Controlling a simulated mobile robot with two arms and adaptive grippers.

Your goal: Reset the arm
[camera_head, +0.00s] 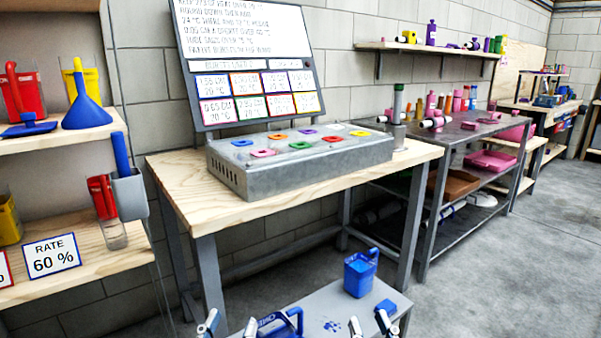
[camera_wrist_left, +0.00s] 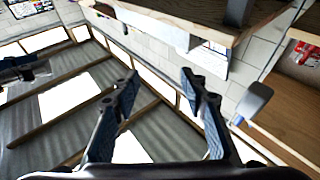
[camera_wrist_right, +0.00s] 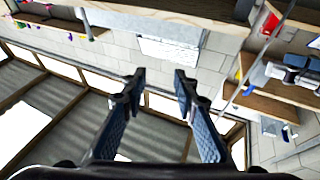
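My left gripper (camera_head: 228,326) shows at the bottom edge of the head view, with its two fingertips apart. In the left wrist view its fingers (camera_wrist_left: 160,82) are spread with nothing between them, and the ceiling shows behind. My right gripper (camera_head: 371,327) is also at the bottom edge of the head view. In the right wrist view its fingers (camera_wrist_right: 160,78) are spread and empty, with the wall and ceiling behind. Most of both arms is out of the head view.
A grey low surface (camera_head: 325,312) carries a blue jug (camera_head: 360,275) and a blue handled item (camera_head: 281,324) close to my grippers. Ahead stands a wooden table (camera_head: 190,188) with a grey button box (camera_head: 300,167). Shelves (camera_head: 85,245) stand at left. Open floor (camera_head: 480,285) lies at right.

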